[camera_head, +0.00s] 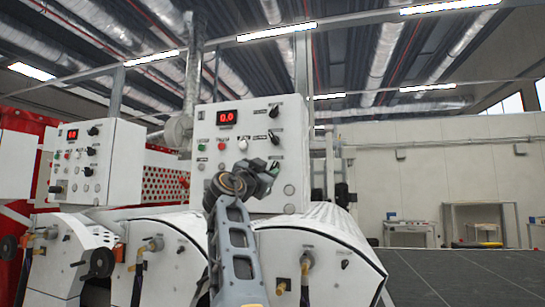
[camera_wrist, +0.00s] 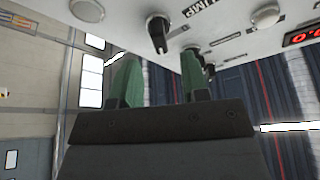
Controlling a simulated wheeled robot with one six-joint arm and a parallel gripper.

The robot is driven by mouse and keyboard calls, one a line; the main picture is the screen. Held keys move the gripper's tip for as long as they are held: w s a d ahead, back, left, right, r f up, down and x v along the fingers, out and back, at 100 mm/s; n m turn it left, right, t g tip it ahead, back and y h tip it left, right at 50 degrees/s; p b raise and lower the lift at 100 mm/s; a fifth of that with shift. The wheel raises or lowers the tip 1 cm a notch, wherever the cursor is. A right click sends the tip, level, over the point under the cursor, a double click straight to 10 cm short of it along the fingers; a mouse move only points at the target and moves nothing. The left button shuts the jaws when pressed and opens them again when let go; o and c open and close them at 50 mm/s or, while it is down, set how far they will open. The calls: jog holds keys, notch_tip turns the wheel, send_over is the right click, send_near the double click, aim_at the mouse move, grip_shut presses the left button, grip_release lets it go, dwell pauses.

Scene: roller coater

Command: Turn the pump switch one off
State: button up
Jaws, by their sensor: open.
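The white control panel (camera_head: 250,145) has a red display and black rotary switches on its right side. One black switch (camera_head: 274,110) is at the upper right and another (camera_head: 274,136) is below it; I cannot tell from their labels which is pump switch one. In the wrist view a black switch (camera_wrist: 158,32) sits near a label reading PUMP (camera_wrist: 205,6). My gripper (camera_wrist: 158,65) is open, its two green fingers on either side below that switch in the picture, with no visible contact. In the head view my gripper (camera_head: 270,172) is in front of the panel's lower right.
Green (camera_head: 201,147), red (camera_head: 221,146) and white (camera_head: 243,145) buttons sit on the same panel. A second white control box (camera_head: 95,160) stands at left. White machine covers with valves lie below the panel. Open floor lies at right.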

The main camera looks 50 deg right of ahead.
aim_at(273, 167)
jog(key=shift+p+x, duration=1.25)
jog(key=shift+x, duration=1.1)
jog(key=shift+c, duration=0.4)
grip_shut()
